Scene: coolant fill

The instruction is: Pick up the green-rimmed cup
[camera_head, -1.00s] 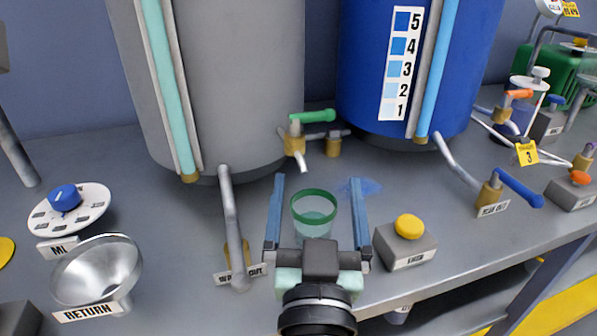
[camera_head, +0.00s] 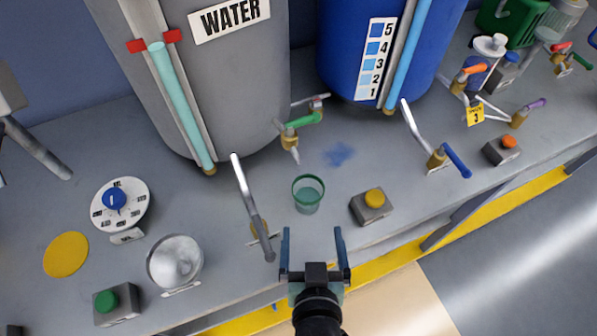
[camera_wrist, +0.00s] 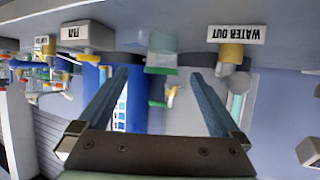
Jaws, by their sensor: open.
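The green-rimmed cup (camera_head: 308,194) stands upright on the grey bench, in front of the green-handled tap (camera_head: 303,122) and left of the yellow button box (camera_head: 372,205). It is see-through and pale greenish liquid shows inside. My gripper (camera_head: 313,234) is open and empty at the bench's front edge. Its two blue fingers point toward the cup, and the cup is beyond the fingertips, apart from them. In the wrist view the picture is upside down; the cup (camera_wrist: 162,50) with its green rim shows ahead between the open fingers (camera_wrist: 160,76).
A steel return funnel (camera_head: 174,262) and a blue dial (camera_head: 115,199) are further left. The grey WATER tank (camera_head: 225,80) and the blue tank (camera_head: 345,50) stand behind. A blue stain (camera_head: 339,153) marks the bench behind the cup.

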